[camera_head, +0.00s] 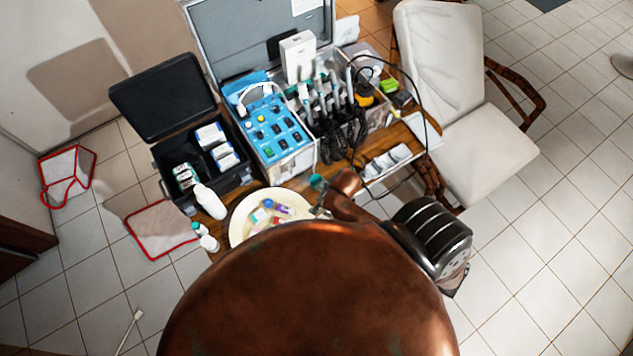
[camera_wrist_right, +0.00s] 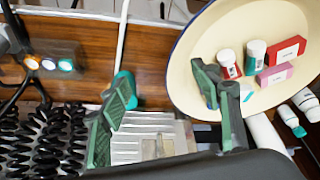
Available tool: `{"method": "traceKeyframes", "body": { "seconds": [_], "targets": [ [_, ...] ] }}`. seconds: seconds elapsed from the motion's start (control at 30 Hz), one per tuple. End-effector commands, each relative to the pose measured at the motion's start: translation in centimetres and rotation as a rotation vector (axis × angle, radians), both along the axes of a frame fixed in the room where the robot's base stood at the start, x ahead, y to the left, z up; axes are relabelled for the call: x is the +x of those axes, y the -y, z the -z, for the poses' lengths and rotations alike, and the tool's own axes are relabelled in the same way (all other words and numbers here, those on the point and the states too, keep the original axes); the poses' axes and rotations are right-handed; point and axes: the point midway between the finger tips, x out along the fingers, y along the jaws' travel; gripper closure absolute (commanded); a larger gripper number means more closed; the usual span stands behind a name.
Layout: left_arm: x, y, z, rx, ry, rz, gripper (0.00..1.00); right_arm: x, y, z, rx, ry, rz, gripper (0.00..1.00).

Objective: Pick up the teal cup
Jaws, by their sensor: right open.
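The teal cup (camera_head: 317,182) shows as a small teal shape on the table, just right of the cream bowl, in the head view. In the right wrist view the teal cup (camera_wrist_right: 128,88) is mostly hidden behind the left finger of my right gripper (camera_wrist_right: 164,82). That gripper is open, with its green fingers spread and nothing held between them. The cup lies beyond the left finger; I cannot tell whether they touch. The right finger overlaps the bowl's edge. My left gripper is not in view.
The cream bowl (camera_head: 240,223) holds small bottles and boxes. A blue control unit (camera_head: 272,125), a black open case (camera_head: 205,160) and a rack of coiled-cord handpieces (camera_head: 335,120) crowd the back. A white chair (camera_head: 480,150) stands right.

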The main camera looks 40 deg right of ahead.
Motion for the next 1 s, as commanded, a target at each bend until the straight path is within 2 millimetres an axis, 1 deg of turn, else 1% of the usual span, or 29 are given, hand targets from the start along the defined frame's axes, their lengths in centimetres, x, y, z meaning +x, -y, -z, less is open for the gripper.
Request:
{"method": "traceKeyframes", "body": {
  "seconds": [0.03,0.17,0.27,0.37,0.5,0.6,0.7,0.77,1.0],
  "targets": [
    [0.1,0.0,-0.2,0.000,0.001,0.000,0.38,1.0,-0.1,-0.3,-0.004,0.001,-0.042,0.42],
    [0.2,0.0,-0.5,0.000,0.003,0.000,0.38,2.9,-0.6,-0.4,-0.001,-0.014,-0.145,0.42],
    [0.2,0.1,-0.7,0.000,0.003,0.000,0.38,4.5,-0.2,-0.5,-0.010,-0.038,-0.227,0.42],
    [0.2,0.1,-1.0,-0.001,0.004,0.000,0.38,6.0,1.3,-0.9,-0.031,-0.074,-0.298,0.42],
    [0.3,0.1,-1.3,-0.002,0.005,0.000,0.38,7.4,4.1,-1.5,-0.059,-0.128,-0.349,0.42],
    [0.4,0.1,-1.4,-0.002,0.006,0.001,0.38,8.0,5.7,-1.9,-0.071,-0.154,-0.358,0.42],
    [0.4,0.1,-1.4,-0.002,0.006,0.001,0.38,8.2,6.5,-2.0,-0.076,-0.169,-0.361,0.42],
    [0.4,0.2,-1.4,-0.002,0.006,0.001,0.38,8.3,6.6,-1.6,-0.076,-0.171,-0.360,0.42],
    [0.4,0.2,-1.4,-0.002,0.006,0.001,0.38,8.6,6.3,0.8,-0.075,-0.172,-0.360,0.42]
  ]
}}
